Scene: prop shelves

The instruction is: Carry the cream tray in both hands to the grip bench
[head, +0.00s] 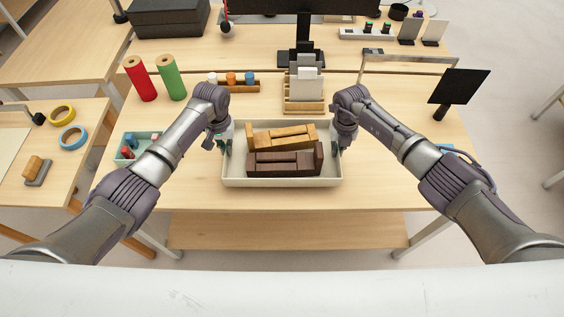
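The cream tray (281,183) sits on the wooden bench top in the middle of the head view. It holds a light wooden block piece (282,137) and a dark brown one (285,163). My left gripper (221,144) is at the tray's left wall and my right gripper (339,144) is at its right wall. Both point down with their fingertips at the rim. The fingers are small and partly hidden, so I cannot tell whether they are closed on the walls. I cannot tell which bench is the grip bench.
A small teal bin (122,160) stands left of my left arm. Red (140,79) and green (171,78) rolls, a card holder (304,105) and a monitor stand (296,58) are behind. A black panel (459,87) stands right. A side table (52,190) is at left.

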